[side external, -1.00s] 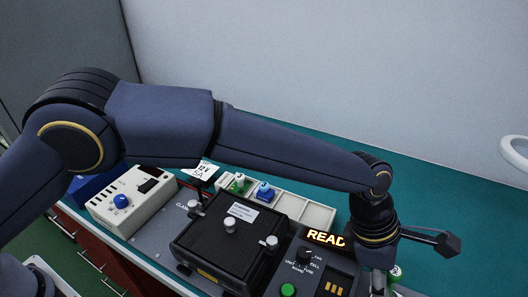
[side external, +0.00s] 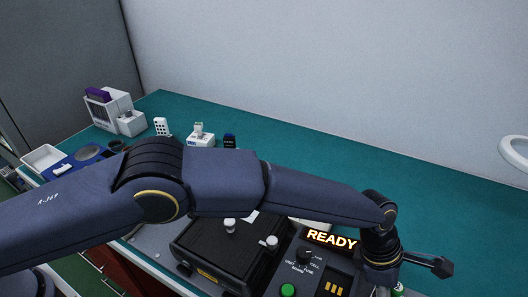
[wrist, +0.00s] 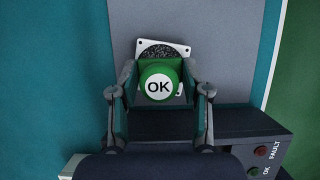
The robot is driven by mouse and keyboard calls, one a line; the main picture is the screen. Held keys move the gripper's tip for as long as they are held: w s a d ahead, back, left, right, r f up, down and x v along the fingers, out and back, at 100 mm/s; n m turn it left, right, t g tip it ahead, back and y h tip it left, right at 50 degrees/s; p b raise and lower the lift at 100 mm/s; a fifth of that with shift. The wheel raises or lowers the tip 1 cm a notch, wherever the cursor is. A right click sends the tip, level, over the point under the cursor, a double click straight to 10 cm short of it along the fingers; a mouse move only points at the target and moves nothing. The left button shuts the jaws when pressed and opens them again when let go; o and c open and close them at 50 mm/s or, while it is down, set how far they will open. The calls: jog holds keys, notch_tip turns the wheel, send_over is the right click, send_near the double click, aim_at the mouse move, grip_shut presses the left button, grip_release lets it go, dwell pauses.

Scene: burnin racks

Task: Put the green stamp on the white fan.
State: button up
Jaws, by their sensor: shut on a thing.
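The green stamp (wrist: 159,83), with a white round OK label on top, is between the fingers of my gripper (wrist: 160,92) in the wrist view. My gripper is shut on it. The white fan (wrist: 141,45), a square white frame with a dark round middle, lies just beyond and partly under the stamp, which hides its near part. I cannot tell whether the stamp touches the fan. In the side external view only a small green bit of the stamp (side external: 398,288) shows at the bottom edge, and the fan is not seen.
A control box with a lit READY display (side external: 332,239) stands close beside my gripper; its FAULT panel (wrist: 264,154) shows in the wrist view. A black box with knobs (side external: 225,250) is to its left. Several items stand at the back left. The teal bench (side external: 340,160) behind is clear.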

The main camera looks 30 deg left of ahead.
jog(key=o, duration=1.1)
